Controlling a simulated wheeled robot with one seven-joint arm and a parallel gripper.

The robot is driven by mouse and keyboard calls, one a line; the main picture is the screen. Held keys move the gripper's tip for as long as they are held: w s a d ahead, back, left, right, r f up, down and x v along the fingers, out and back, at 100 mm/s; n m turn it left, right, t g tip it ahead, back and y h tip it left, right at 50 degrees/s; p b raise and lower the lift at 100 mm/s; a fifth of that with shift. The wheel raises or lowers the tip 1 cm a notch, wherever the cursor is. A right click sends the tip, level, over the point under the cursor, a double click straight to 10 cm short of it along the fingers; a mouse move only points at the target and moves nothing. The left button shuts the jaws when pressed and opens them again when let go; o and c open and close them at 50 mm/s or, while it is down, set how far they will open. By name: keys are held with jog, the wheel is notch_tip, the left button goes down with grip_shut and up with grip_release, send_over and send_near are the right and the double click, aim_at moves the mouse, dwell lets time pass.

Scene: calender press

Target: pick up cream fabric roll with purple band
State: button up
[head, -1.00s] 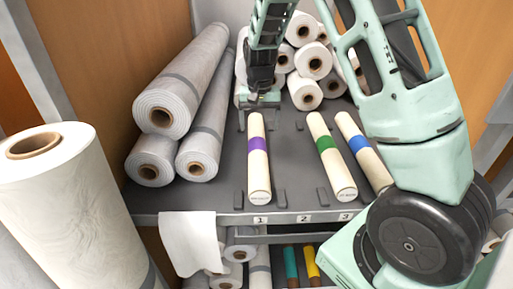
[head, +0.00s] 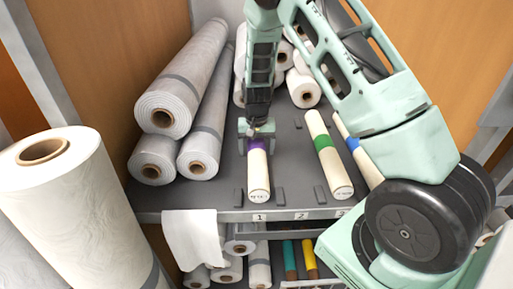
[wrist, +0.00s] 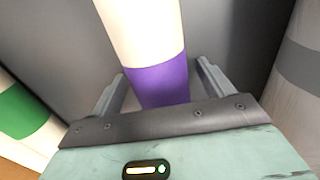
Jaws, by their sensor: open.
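The cream fabric roll with the purple band (head: 258,175) lies on the grey shelf at the place marked 1, its near end toward the shelf's front edge. My gripper (head: 257,138) is over its purple band. In the wrist view, the roll (wrist: 138,35) runs up from between the two fingers, with the purple band (wrist: 158,82) level with them. My gripper (wrist: 157,85) is open, one finger on each side of the roll, with a gap showing at each side. The roll's far end is hidden behind my gripper in the head view.
Cream rolls with a green band (head: 328,160) and a blue band (head: 355,150) lie to the right. Large grey rolls (head: 183,85) are stacked at the left. White rolls (head: 303,90) are piled behind. Low grey stops (head: 280,195) stand by the near end.

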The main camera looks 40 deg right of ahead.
jog(key=shift+c, duration=0.3)
jog(key=c, duration=1.3)
